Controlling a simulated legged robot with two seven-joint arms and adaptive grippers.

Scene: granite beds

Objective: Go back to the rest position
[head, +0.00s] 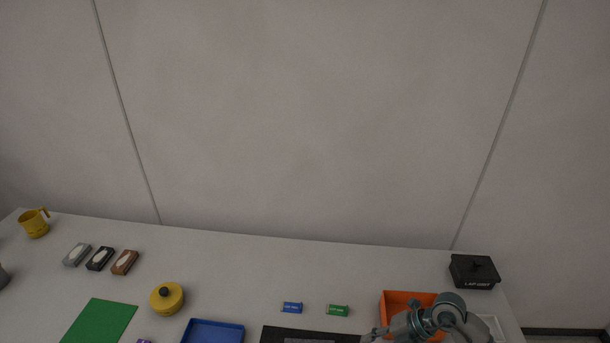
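My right arm reaches in at the bottom right, over the orange bin (397,299) and in front of part of it. My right gripper (371,336) is at the bottom edge, left of the orange bin and by the right end of a black mat (268,334). It is small and partly cut off, so I cannot tell whether it is open or holds anything. My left gripper is not in view.
On the table (240,264) are a yellow mug (34,224), three small boxes (100,258), a yellow lidded pot (167,299), a green sheet (98,321), a blue tray (213,323), blue (292,308) and green (337,310) batteries, and a black lidded box (474,272). The back middle is clear.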

